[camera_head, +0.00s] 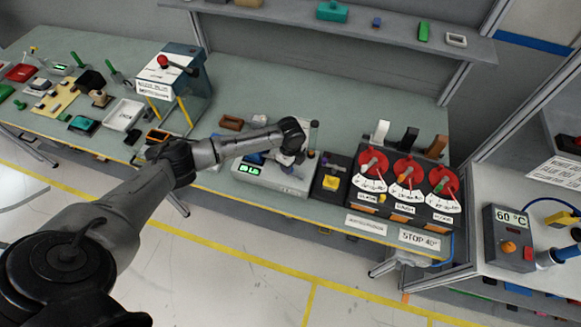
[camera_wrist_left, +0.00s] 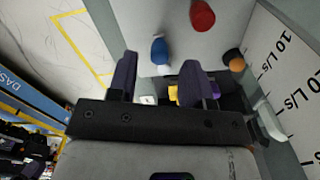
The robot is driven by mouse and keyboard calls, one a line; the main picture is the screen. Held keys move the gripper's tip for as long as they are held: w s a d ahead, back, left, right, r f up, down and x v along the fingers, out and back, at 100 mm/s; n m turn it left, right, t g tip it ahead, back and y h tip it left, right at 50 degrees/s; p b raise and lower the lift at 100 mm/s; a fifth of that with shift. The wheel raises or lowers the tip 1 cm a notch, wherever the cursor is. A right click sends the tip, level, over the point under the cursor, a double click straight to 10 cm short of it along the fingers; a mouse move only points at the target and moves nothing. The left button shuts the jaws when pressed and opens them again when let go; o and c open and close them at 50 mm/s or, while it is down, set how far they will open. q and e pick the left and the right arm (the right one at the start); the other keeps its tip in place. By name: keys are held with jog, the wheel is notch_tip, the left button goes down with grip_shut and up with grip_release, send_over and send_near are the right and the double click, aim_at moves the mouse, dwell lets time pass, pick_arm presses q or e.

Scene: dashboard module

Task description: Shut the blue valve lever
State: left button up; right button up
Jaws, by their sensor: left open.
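A rounded blue piece, likely the blue lever's handle (camera_wrist_left: 159,50), shows in the left wrist view on a pale panel. It lies ahead of the gap between my left gripper's fingertips (camera_wrist_left: 158,72), apart from them as far as I can tell. In the head view, my left gripper (camera_head: 287,167) points down over a pale module (camera_head: 272,180) with green digits. A small blue part (camera_head: 255,158) shows just left of the gripper; I cannot tell if it is the same piece. The left gripper is open and appears empty. My right gripper is out of view.
Right of the pale module are a yellow button (camera_head: 331,182) and red dials (camera_head: 372,165) with levers behind. A blue-framed box (camera_head: 188,87) stands left on the bench. In the wrist view, red (camera_wrist_left: 202,15) and orange (camera_wrist_left: 237,62) knobs lie near the blue piece.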

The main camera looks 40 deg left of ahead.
pick_arm(q)
notch_tip(320, 180, up, 10)
jog(key=shift+r+b, duration=0.25)
jog(key=shift+b, duration=0.05)
dwell(0.7)
